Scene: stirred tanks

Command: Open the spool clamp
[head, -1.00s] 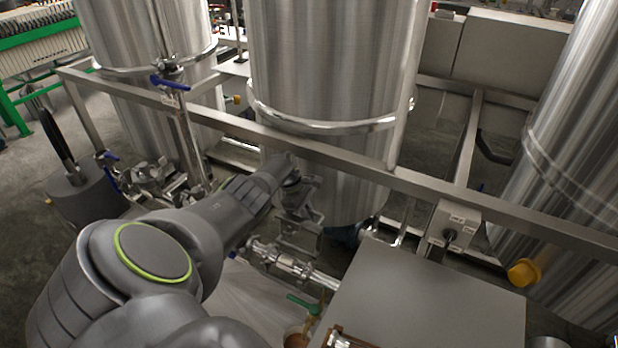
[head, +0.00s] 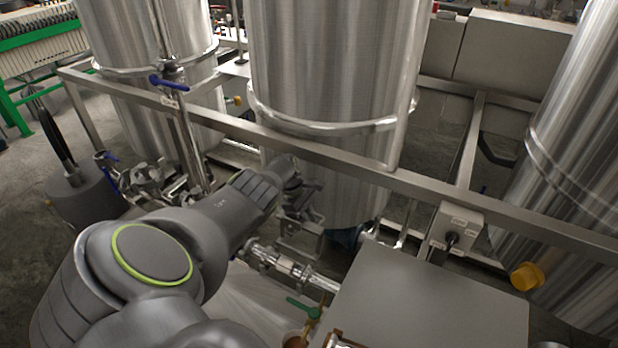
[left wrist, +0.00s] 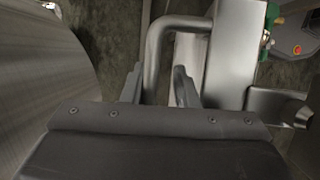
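A short run of steel pipe with fittings (head: 290,268) lies below the middle tank in the head view. I cannot tell for sure which part of it is the spool clamp. My left gripper (head: 306,212) is at the lower front of the middle tank, above and behind this pipe, partly hidden by my own wrist. In the left wrist view its two fingers (left wrist: 157,88) are apart, with a bent steel pipe (left wrist: 158,45) showing beyond and between them. Nothing is clearly held. My right gripper is not in view.
A steel frame rail (head: 300,146) crosses in front of the tanks. The middle tank (head: 330,60) stands close to my left gripper. A switch box (head: 452,228) hangs on the rail.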

